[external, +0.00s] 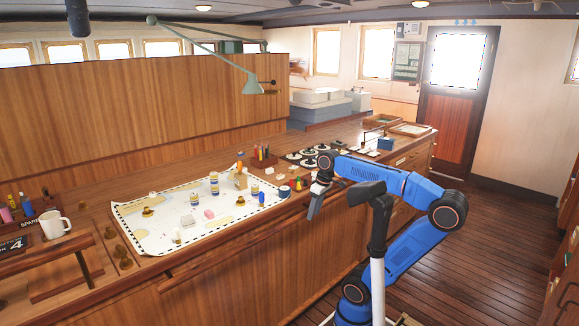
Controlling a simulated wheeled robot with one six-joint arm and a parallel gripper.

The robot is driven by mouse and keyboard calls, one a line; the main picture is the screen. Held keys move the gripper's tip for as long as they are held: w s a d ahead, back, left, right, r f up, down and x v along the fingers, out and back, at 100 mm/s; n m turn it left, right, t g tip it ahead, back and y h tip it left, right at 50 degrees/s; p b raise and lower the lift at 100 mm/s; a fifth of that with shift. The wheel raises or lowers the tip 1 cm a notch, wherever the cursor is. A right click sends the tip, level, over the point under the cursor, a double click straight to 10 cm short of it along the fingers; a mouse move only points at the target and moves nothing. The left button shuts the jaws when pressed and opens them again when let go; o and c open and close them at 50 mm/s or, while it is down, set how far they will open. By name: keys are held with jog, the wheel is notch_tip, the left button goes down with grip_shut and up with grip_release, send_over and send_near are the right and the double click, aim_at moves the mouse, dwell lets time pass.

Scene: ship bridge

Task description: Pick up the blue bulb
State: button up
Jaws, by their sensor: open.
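A small upright blue object (262,198), which may be the blue bulb, stands near the right end of the white chart (150,235) on the wooden counter. It is too small to make out its shape surely. My gripper (313,209) points down by the counter's front edge, to the right of the blue object and apart from it. It is open, and I see nothing held in it. The fingertips are small and seen from the side.
Several small jars and blocks stand on the chart. A white mug (54,224) is at far left. A green lamp (252,84) overhangs the counter. The floor at right looks clear.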

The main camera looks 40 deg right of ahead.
jog(key=w+a+r+n+g, duration=0.1)
jog(key=w+a+r+n, duration=0.3)
jog(key=r, duration=0.4)
jog(key=w+a+r+n, duration=0.3)
jog(key=w+a+r, duration=0.1)
jog(key=w+r, duration=0.35)
notch_tip(320, 180, up, 8)
jog(key=n+h, duration=0.2)
jog(key=n, duration=0.3)
send_over(262, 197)
jog(key=w+d, duration=0.1)
jog(key=shift+g, duration=0.4)
notch_tip(262, 197, down, 17)
jog(key=shift+w+f, duration=0.1)
jog(key=shift+w, duration=0.05)
jog(key=c, duration=1.1)
